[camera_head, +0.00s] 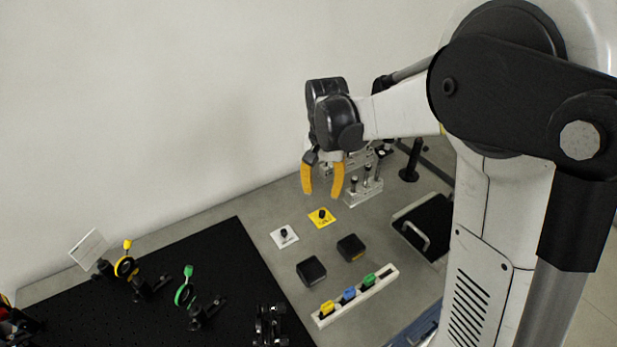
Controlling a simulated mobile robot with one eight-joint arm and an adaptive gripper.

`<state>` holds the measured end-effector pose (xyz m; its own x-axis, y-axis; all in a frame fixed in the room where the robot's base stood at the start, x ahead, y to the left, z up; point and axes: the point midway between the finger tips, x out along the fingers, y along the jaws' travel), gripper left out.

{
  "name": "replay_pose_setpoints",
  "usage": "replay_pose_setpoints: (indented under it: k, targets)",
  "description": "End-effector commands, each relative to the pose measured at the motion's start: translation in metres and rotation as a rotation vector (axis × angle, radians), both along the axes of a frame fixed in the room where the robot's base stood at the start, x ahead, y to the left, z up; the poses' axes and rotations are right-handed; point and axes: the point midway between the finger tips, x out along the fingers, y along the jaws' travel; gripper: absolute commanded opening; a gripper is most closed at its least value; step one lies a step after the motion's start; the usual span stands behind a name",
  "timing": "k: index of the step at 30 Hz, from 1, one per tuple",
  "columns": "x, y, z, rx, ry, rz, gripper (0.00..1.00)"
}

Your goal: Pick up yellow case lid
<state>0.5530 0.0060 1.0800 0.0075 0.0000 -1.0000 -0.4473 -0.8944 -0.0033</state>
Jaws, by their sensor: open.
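The yellow case lid (317,222) lies flat on the grey bench, a small yellow square with a black knob on top. My gripper (322,194) hangs above and close to it in the picture, with its two yellow fingers pointing down. The fingers are apart and nothing is between them. The exact height of the fingertips over the lid cannot be told from this view.
A white lid with a black knob (279,240) lies left of the yellow one. Two dark cases (311,270) sit in front. A white rack (327,319) holds coloured blocks. A metal holder (357,197) stands behind right. Optics stand on a black board (225,258) at left.

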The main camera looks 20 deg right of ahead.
Motion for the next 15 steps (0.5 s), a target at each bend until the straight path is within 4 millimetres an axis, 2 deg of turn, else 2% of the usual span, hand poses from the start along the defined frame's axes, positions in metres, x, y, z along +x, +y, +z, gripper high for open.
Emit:
replay_pose_setpoints:
  k: [2, 9, 15]
  targets:
    - [0.003, 0.000, -0.005, 0.000, 0.010, -0.007, 0.41]
    - [0.003, 0.000, -0.047, 0.000, 0.011, -0.009, 0.41]
    - [0.004, -0.001, -0.061, 0.000, 0.011, -0.008, 0.41]
